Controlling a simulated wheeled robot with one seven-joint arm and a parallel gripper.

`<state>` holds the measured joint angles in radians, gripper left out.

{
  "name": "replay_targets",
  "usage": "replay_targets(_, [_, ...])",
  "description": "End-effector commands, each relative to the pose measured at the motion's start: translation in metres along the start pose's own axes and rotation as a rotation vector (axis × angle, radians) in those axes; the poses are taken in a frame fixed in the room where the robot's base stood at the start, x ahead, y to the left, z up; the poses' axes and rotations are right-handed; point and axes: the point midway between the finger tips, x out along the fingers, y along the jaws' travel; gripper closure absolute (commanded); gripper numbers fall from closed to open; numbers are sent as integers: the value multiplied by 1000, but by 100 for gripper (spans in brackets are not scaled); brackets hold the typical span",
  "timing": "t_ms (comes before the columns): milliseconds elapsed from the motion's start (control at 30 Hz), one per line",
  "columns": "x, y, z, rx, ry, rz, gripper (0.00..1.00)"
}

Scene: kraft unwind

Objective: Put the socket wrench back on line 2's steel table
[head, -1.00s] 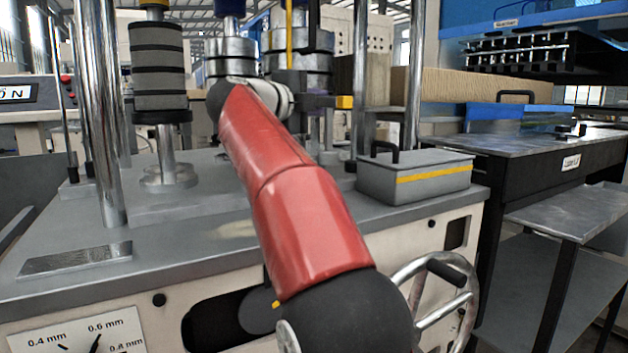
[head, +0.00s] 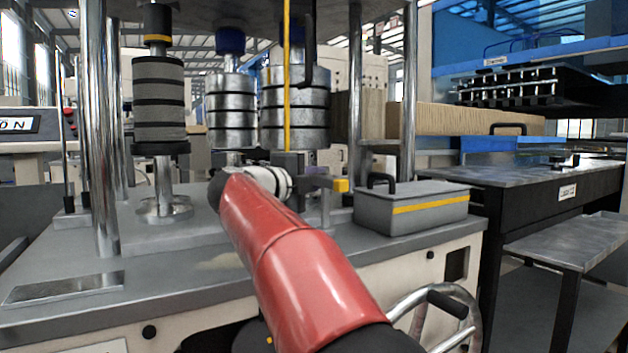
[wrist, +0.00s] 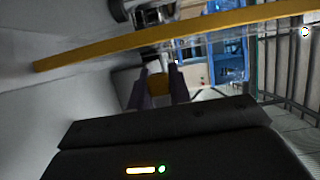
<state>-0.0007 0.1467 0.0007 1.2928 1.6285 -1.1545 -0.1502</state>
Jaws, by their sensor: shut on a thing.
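My gripper (head: 338,185) reaches out past my red arm over the grey machine bed. Its purple-grey fingers show in the wrist view (wrist: 158,90), closed on a small yellow piece (wrist: 158,84). I take this piece as part of the socket wrench; it also shows at the fingertips in the head view (head: 342,185). The rest of the wrench cannot be made out. A steel-topped table (head: 500,174) with dark sides stands at the right, apart from my gripper. Its small white label (head: 567,191) is too small to read.
A grey box (head: 412,212) with a yellow stripe and black handle stands right of my gripper. Upright rollers (head: 158,95) and chrome posts stand on the machine. A handwheel (head: 450,310) juts out at front. A lower grey shelf table (head: 575,240) is at the right.

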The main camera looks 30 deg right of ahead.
Motion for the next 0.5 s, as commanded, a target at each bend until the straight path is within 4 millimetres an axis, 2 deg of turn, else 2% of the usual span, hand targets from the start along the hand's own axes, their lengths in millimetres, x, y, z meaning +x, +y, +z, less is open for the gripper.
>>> replay_targets(33, [0, 2, 0, 0, 0, -1, 100])
replay_targets(67, [0, 3, 0, -1, 0, 0, 79])
replay_targets(200, [0, 2, 0, -1, 0, 0, 61])
replay_targets(500, [0, 1, 0, -1, 0, 0, 59])
